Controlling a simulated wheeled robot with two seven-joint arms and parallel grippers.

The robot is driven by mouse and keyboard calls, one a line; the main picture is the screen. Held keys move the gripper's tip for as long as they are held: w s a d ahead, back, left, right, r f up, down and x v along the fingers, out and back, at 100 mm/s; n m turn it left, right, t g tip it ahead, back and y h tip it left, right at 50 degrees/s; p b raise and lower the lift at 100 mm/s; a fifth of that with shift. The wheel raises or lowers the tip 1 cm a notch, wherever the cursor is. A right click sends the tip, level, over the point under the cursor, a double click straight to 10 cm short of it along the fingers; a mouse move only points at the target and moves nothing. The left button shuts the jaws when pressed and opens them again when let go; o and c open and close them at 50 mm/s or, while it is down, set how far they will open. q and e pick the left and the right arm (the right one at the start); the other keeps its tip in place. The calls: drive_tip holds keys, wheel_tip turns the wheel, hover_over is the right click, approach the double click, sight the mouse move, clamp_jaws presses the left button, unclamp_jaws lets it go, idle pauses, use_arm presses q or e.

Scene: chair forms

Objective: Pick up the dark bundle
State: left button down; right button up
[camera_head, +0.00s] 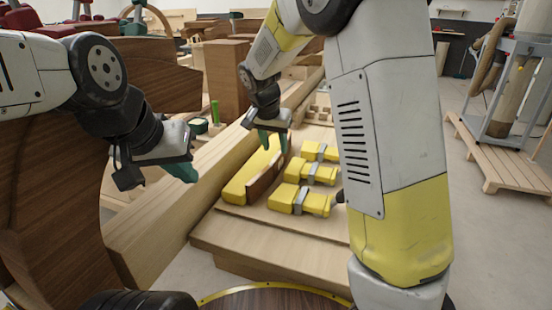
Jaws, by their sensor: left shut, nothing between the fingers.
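My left gripper (182,172) hangs at the left with its teal fingers together and nothing between them. It is clear of the bench top. My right gripper (273,140) points down over the far end of a long yellow block (237,187). Its teal fingers look spread apart, and whether they touch anything is unclear. A dark brown slat (266,179) leans along the block's right side. Several yellow bundles with grey bands (311,172) lie in a row to the right. No separate bundle that is clearly dark shows; my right arm hides part of the bench.
A thick wooden beam (160,224) runs along the bench's left side. A large dark wooden form (50,190) stands at the left. A wooden block (226,80) stands behind the grippers. A grey cart (510,85) on a pallet (500,165) stands at the right.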

sight(278, 155)
drive_tip(key=shift+x, duration=2.2)
drive_tip(key=shift+d, duration=0.15)
clamp_jaws()
